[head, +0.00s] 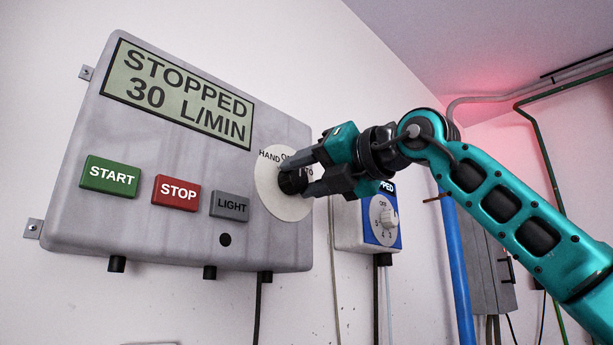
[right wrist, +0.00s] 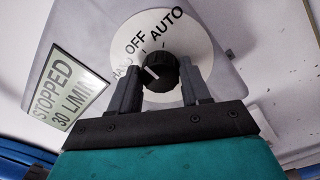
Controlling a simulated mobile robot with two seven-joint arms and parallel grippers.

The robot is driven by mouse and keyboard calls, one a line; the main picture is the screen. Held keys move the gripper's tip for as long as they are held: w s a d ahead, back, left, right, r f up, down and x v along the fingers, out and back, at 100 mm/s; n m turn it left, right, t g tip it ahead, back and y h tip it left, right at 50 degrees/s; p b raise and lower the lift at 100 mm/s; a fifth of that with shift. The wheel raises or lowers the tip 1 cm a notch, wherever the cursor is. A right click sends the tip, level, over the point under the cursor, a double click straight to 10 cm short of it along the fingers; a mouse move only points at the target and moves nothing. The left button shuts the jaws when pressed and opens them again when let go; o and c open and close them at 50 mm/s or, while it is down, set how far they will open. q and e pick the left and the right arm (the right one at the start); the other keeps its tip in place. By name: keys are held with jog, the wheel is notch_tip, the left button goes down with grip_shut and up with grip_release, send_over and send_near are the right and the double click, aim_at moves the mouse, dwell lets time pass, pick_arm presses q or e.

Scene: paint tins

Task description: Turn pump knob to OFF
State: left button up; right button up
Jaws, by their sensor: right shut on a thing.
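The pump knob (head: 291,182) is a round black knob on a white dial (head: 268,187) at the right side of a grey control box. The dial is marked HAND, OFF and AUTO. In the right wrist view the knob (right wrist: 163,72) has a white pointer line on its left part, seemingly aimed toward the HAND side rather than at the OFF mark. My right gripper (head: 300,174) is shut on the knob, with one finger on each side; its fingers also show in the right wrist view (right wrist: 162,92). My left gripper is not in view.
The grey box (head: 190,235) has a display (head: 180,92) reading STOPPED 30 L/MIN, and START (head: 110,177), STOP (head: 176,193) and LIGHT (head: 230,206) buttons. A blue pipe (head: 458,270) runs beyond.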

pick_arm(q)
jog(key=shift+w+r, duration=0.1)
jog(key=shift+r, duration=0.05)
pick_arm(e)
jog(key=o, duration=1)
jog(key=shift+o, duration=0.2)
jog(key=shift+s+d, duration=0.15)
pick_arm(q)
jog(key=b, duration=0.1)
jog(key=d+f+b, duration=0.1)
jog(key=b, duration=0.1)
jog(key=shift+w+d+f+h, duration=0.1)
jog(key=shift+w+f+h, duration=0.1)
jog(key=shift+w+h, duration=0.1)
pick_arm(e)
jog(key=v, duration=1.2)
jog(key=shift+d, duration=0.2)
jog(key=shift+s, duration=0.2)
